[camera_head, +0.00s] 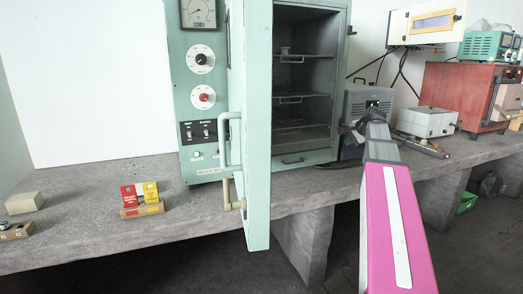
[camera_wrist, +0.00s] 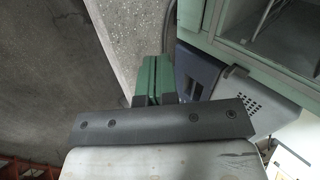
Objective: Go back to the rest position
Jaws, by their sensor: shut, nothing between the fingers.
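My pink and grey arm reaches away from the camera across the bench edge in the head view. My gripper (camera_head: 373,112) is at its far end, in front of a grey instrument box (camera_head: 358,98) and right of the open oven (camera_head: 305,80).
The oven door (camera_head: 258,130) stands open toward me, left of my arm. A white box (camera_head: 427,121) and a red cabinet (camera_head: 460,95) are to the right. Red and yellow boxes (camera_head: 141,194) stand on the bench (camera_head: 90,210) at left. Open floor (camera_head: 345,235) shows below the bench.

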